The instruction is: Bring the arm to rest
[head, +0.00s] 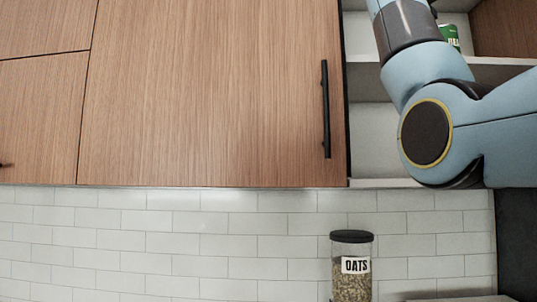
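My light blue arm comes in from the right in the head view. It reaches up in front of the open cupboard shelves, and its upper part runs out of the top of the picture. Neither of my grippers is in view. A green can (450,37) stands on the upper shelf, partly hidden behind my arm.
A wooden cupboard door (205,95) with a black handle (326,110) is left of the open shelves (368,140). A clear jar labelled OATS (351,285) with a dark lid stands below, before the white tiled wall (130,240). A dark panel edges the right.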

